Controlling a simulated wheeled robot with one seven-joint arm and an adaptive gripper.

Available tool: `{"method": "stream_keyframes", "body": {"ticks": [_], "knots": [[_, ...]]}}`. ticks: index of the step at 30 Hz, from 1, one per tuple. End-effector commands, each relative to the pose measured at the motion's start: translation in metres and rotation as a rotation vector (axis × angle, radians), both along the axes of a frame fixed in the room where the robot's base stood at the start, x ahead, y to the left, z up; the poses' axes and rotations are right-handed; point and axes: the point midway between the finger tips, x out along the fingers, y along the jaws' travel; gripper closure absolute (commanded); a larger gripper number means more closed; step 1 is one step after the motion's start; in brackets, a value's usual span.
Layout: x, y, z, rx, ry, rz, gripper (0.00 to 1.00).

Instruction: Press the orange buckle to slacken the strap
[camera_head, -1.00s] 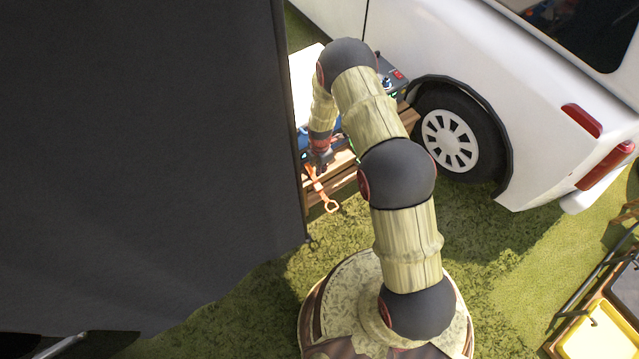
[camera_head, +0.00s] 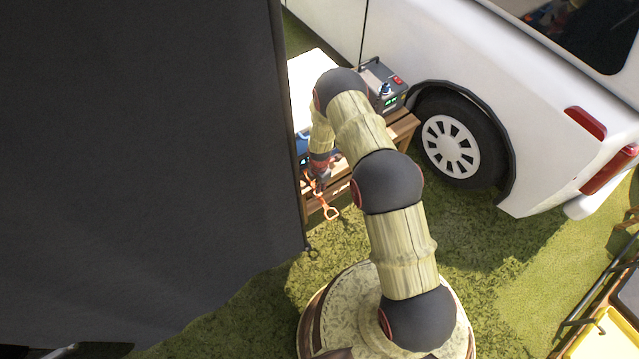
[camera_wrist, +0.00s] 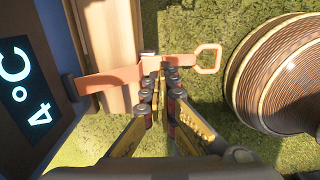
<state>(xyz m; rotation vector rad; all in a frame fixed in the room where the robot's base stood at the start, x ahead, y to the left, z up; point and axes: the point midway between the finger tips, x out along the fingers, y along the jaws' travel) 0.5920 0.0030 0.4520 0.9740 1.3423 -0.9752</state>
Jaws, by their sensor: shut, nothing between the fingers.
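An orange strap (camera_wrist: 112,78) runs from the side of a dark box with a lit "4°C" display (camera_wrist: 40,112), over a wooden bench edge. It ends in an orange ring (camera_wrist: 208,58) out over the grass. Where it crosses the bench edge, an orange buckle piece (camera_wrist: 180,60) shows just beyond my fingertips. My gripper (camera_wrist: 161,72) is shut and empty, its tips at the strap; I cannot tell whether they touch it. In the head view my gripper (camera_head: 318,184) is at the bench's near end, and the orange ring (camera_head: 330,212) hangs beside it.
A large dark panel (camera_head: 140,160) fills the left and partly hides the bench (camera_head: 402,132). A grey device (camera_head: 382,86) stands on the bench's far part. A white vehicle (camera_head: 470,60) is close on the right. Grass (camera_head: 500,240) is open in front of its wheel.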

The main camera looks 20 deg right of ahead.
Motion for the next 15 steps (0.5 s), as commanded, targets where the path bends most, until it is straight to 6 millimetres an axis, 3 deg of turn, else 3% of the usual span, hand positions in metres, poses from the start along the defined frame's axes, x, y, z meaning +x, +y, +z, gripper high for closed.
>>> {"method": "stream_keyframes", "body": {"ticks": [1, 6, 15], "knots": [[0.0, 0.0, -0.012, 0.0, 0.001, 0.0, 1.0], [-0.001, 0.0, -0.035, 0.0, 0.001, 0.0, 1.0], [0.0, 0.0, -0.045, 0.0, 0.0, 0.0, 1.0]]}}
